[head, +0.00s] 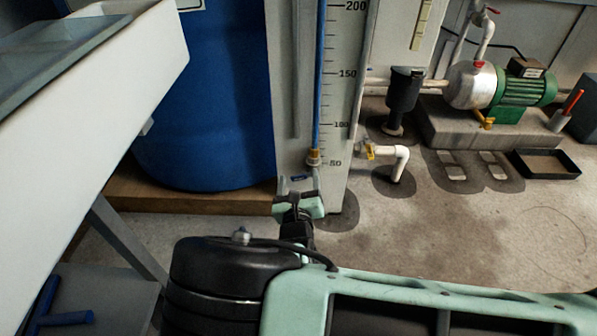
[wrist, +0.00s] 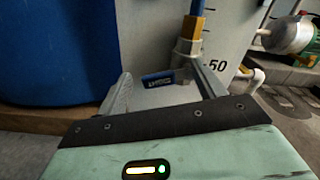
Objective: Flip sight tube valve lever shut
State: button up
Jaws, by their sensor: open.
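The sight tube (head: 318,80) is a blue vertical line on a white scale board, with a brass fitting (wrist: 193,27) at its lower end. Below the fitting is a grey metal valve body (wrist: 187,48). The blue valve lever (wrist: 158,79) points left from the valve, roughly crosswise to the tube, with pale lettering. It is small in the head view (head: 298,177). My gripper (wrist: 160,74) is open, its fingers on either side of the lever in the wrist view. The right finger overlaps the valve's lower part. I cannot tell whether either finger touches the lever.
A large blue tank (head: 205,100) stands left of the board on a wooden base (head: 150,195). A white trough (head: 110,110) fills the left side.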

jog(key=shift+w, duration=0.4)
jog(key=c, duration=1)
jog(key=r+m+p, duration=0.1)
jog(key=p, duration=0.3)
jog(key=shift+d+r, duration=0.1)
jog(key=m+p, duration=0.2)
jog(key=p, duration=0.1)
jog(key=shift+r+p, duration=0.2)
jog(key=shift+p, duration=0.1)
jog(key=shift+f+m+p, duration=0.1)
jog(key=shift+m+p, duration=0.2)
jog(key=shift+p, duration=0.1)
jog(key=shift+f, duration=0.1)
jog(key=o, duration=1)
